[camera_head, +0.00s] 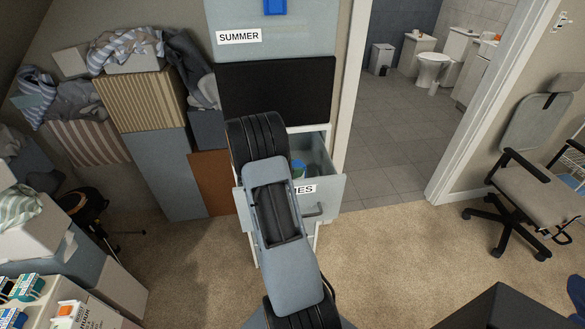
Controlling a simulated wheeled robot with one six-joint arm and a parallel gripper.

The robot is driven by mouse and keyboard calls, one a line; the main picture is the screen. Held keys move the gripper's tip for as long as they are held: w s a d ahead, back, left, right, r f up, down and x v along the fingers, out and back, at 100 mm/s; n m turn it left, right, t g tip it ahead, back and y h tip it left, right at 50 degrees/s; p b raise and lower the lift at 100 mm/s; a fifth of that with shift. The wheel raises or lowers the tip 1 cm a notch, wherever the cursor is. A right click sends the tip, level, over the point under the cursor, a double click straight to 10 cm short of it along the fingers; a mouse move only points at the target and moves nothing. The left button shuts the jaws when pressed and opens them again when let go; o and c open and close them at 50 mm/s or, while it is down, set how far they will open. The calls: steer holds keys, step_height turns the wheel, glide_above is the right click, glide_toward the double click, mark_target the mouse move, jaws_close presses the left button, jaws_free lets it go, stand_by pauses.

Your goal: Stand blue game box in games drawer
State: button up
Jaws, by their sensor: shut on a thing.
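The games drawer (326,197) is pulled open low in the middle, its label partly covered by my arm so that only the end "ES" reads clearly. Its grey front has a handle on the right. Inside, small blue and green shapes (299,169) show beside my arm; I cannot tell what they are. My arm reaches up across the middle of the view and covers the drawer's left part. My gripper is hidden behind the arm. I cannot make out the blue game box for certain.
A black panel (276,90) and a grey front labelled SUMMER (300,32) with a blue piece on it are above the drawer. Stacked boxes with clothes (142,95) stand left. An office chair (520,165) stands right. Carpet (400,245) is clear right of the drawer.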

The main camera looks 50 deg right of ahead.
steer(key=shift+f+b, duration=0.6)
steer(key=o, duration=0.9)
steer(key=shift+o, duration=0.2)
steer(key=shift+r, duration=0.15)
steer(key=shift+r+p, duration=0.3)
steer(key=shift+p, duration=0.1)
steer(key=shift+r+p, duration=0.5)
steer(key=shift+r, duration=0.05)
steer(key=b+v, duration=0.1)
steer(key=v, duration=0.6)
steer(key=shift+a+f+b, duration=0.25)
steer(key=shift+b, duration=0.05)
steer(key=shift+r, duration=0.1)
